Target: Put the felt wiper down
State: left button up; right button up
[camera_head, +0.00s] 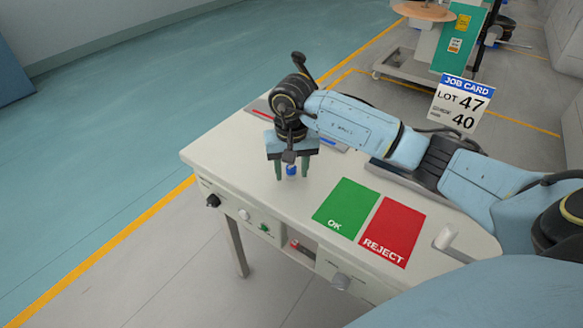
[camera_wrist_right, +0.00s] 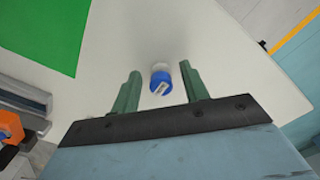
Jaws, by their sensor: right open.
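A small blue and white round piece (camera_wrist_right: 161,86), which seems to be the felt wiper, stands on the pale tabletop. In the head view its blue part (camera_head: 291,170) shows between the fingers of my right gripper (camera_head: 291,174). The right gripper points down over the table and is open. In the right wrist view its two green fingers (camera_wrist_right: 160,72) are on either side of the piece, with gaps visible. The piece's underside is hidden. My left gripper is not in view.
A green OK mat (camera_head: 346,208) and a red REJECT mat (camera_head: 391,231) lie to the right on the table (camera_head: 225,150). A job card (camera_head: 460,103) stands behind. Knobs (camera_head: 213,201) line the front edge. The tabletop left of the gripper is clear.

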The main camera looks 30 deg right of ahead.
aim_at(292, 168)
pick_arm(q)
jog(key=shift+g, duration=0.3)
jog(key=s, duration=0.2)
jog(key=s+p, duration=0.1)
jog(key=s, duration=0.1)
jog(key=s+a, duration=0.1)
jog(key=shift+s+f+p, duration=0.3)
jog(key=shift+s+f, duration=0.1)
pick_arm(e)
notch_tip(292, 168, up, 12)
jog(key=shift+r, duration=0.1)
